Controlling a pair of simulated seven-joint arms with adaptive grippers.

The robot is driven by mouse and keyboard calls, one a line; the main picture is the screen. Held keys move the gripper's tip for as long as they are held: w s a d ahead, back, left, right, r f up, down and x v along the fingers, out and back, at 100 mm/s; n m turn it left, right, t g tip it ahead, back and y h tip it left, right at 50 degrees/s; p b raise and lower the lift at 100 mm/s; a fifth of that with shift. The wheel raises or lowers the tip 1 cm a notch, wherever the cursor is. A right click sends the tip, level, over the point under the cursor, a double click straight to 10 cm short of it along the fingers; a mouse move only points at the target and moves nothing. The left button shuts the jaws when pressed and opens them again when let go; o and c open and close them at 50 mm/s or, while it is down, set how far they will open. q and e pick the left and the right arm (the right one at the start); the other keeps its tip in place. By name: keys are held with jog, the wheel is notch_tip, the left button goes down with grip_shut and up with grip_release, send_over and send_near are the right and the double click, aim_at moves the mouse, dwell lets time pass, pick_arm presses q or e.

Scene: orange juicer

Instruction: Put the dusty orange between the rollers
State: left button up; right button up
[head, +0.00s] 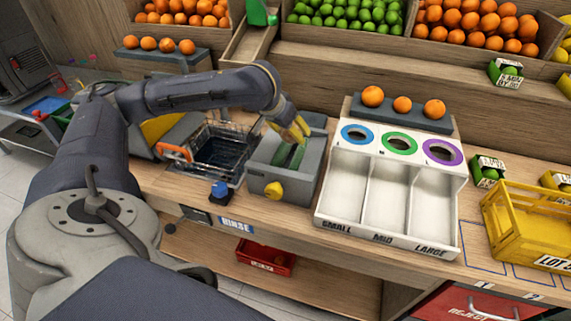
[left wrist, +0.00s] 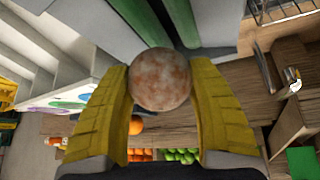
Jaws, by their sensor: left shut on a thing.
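The dusty orange (left wrist: 160,80), pale brown with whitish patches, sits between the two yellow fingers of my left gripper (left wrist: 161,92) in the left wrist view. The fingers are shut on it. In the head view my left gripper (head: 297,130) is over the back part of the grey roller box (head: 262,160), and the orange is hidden there. The green rollers (head: 290,157) lie side by side in the box; they also show in the left wrist view (left wrist: 146,20), just beyond the orange. I cannot tell whether the orange touches them. My right gripper is not in view.
A wire basket (head: 224,150) over a dark basin stands left of the box. A white sorter (head: 388,190) with three ringed holes stands to the right, with three oranges (head: 402,104) on a shelf behind it. A yellow crate (head: 525,225) is at the far right.

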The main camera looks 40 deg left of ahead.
pick_arm(q)
jog(key=shift+a, duration=0.35)
jog(key=shift+f, duration=0.15)
jog(key=shift+w+f, duration=0.1)
jog(key=shift+f, duration=2.5)
jog(key=o, duration=1.3)
jog(key=shift+o, duration=0.2)
jog(key=shift+r, duration=0.1)
jog(key=v, duration=1.2)
